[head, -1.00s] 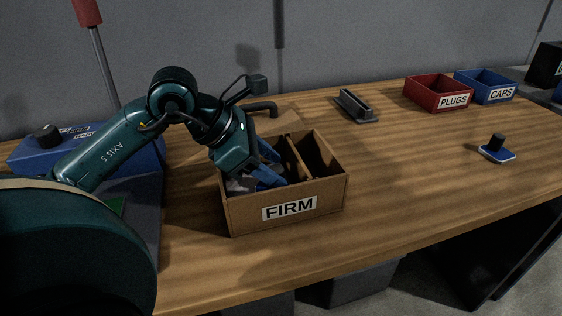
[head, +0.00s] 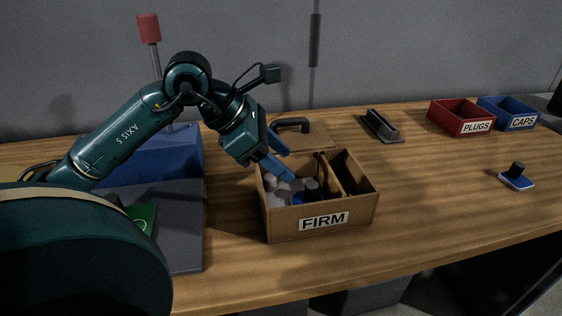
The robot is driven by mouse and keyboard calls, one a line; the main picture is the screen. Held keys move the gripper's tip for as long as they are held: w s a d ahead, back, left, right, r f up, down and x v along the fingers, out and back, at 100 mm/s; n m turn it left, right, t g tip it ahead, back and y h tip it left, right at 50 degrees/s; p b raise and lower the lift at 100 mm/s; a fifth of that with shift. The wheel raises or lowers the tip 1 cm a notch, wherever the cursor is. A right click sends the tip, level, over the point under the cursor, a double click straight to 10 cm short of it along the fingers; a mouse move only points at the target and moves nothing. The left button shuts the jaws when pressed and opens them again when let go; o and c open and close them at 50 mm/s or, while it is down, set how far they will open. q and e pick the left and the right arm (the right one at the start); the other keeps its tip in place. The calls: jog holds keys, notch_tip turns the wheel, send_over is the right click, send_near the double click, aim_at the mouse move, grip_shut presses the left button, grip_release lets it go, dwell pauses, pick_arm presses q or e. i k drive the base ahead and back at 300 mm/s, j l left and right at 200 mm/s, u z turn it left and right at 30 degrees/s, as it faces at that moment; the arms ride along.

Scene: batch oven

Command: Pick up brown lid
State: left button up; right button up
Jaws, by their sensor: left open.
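The brown lid (head: 318,137) lies flat on the table behind the FIRM box, with a dark handle (head: 292,122) on top. The box and my gripper hide part of it. My left gripper (head: 287,165) has blue fingers and is open. It is above the left compartment of the open cardboard FIRM box (head: 285,224), in front of the lid and not touching it. My right gripper is not in view.
The FIRM box holds grey pieces and a dark-knobbed piece (head: 312,188) left of its divider. A dark grey holder (head: 382,127), red PLUGS bin (head: 458,119), blue CAPS bin (head: 505,113) and blue-based knob (head: 516,177) stand right. A blue device with red-topped lever (head: 150,30) stands left.

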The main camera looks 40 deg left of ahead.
aim_at(300, 135)
jog(key=k, duration=1)
